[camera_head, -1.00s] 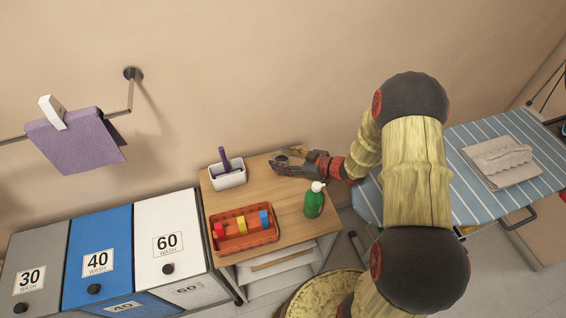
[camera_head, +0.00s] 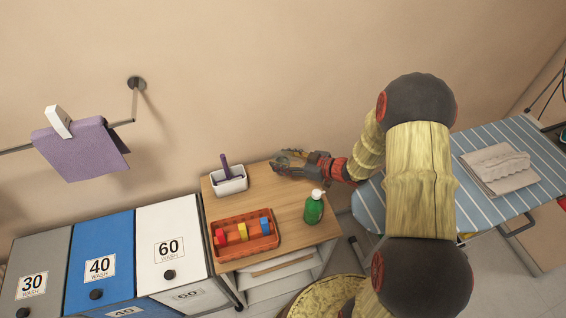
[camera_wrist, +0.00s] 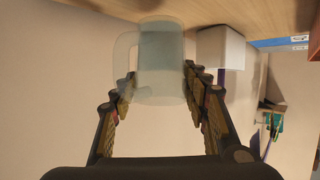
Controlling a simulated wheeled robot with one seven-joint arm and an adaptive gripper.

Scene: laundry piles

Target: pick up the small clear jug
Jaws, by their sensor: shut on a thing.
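The small clear jug (camera_wrist: 160,65) is see-through and pale grey-blue, with a handle on its left side in the wrist view. My gripper (camera_wrist: 160,88) has a finger on each side of the jug and is shut on it. In the head view my gripper (camera_head: 284,163) reaches in from the right over the back of the wooden table top (camera_head: 285,195). The jug is small and partly hidden by the fingers there. I cannot tell whether its base touches the table.
A white holder (camera_head: 229,181) with a purple-handled item stands left of my gripper. The wall is close behind. A striped ironing board (camera_head: 480,205) is at right.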

